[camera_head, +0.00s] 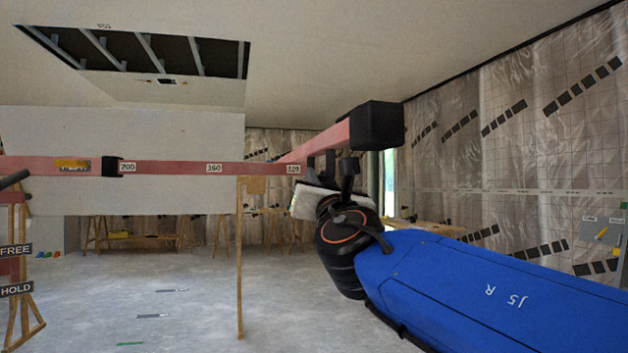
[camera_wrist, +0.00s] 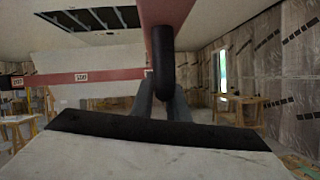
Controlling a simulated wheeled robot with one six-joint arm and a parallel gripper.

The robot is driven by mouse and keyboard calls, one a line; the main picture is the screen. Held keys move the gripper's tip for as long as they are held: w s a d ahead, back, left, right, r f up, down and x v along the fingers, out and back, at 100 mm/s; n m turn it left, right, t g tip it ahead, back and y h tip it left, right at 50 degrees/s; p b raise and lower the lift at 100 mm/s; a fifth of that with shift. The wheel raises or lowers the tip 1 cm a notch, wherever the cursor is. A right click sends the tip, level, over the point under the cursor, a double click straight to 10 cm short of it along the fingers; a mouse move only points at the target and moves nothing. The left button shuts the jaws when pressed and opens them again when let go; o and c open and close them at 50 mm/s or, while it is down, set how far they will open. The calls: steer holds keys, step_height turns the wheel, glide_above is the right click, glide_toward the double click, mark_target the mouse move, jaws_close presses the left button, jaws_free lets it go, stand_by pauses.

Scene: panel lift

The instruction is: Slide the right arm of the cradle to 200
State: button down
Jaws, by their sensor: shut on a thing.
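The cradle's pink-red beam (camera_head: 185,167) runs level across the left half of the head view, with labels 200 (camera_head: 127,167), 160 (camera_head: 214,168) and one that looks like 120 (camera_head: 293,169). The right arm (camera_head: 318,143) sticks out from the beam towards me near the 120 label and ends in a black block (camera_head: 376,125). A black handle (camera_wrist: 162,60) hangs under this arm. My gripper (camera_head: 346,180) is shut on the handle; its two fingers (camera_wrist: 162,105) close around the lower end in the wrist view. The exact contact is partly hidden by the handle.
A black collar (camera_head: 112,166) sits on the beam left of the 200 label. A pale board (camera_head: 120,125) stands behind the beam. A lever (camera_head: 14,180) with FREE (camera_head: 15,250) and HOLD (camera_head: 17,289) signs is at far left. The floor (camera_head: 170,290) below looks mostly clear.

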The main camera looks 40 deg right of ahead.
steer(key=shift+d, duration=0.1)
stand_by(0.3)
steer(key=c, duration=1.7)
jaws_free()
steer(key=shift+s+d, duration=0.15)
steer(key=shift+v, duration=5)
steer(key=shift+s+a+f, duration=0.1)
steer(key=shift+s+a, duration=0.2)
steer(key=shift+s+a+f, duration=0.1)
steer(key=shift+s+f, duration=0.2)
steer(key=shift+s, duration=0.2)
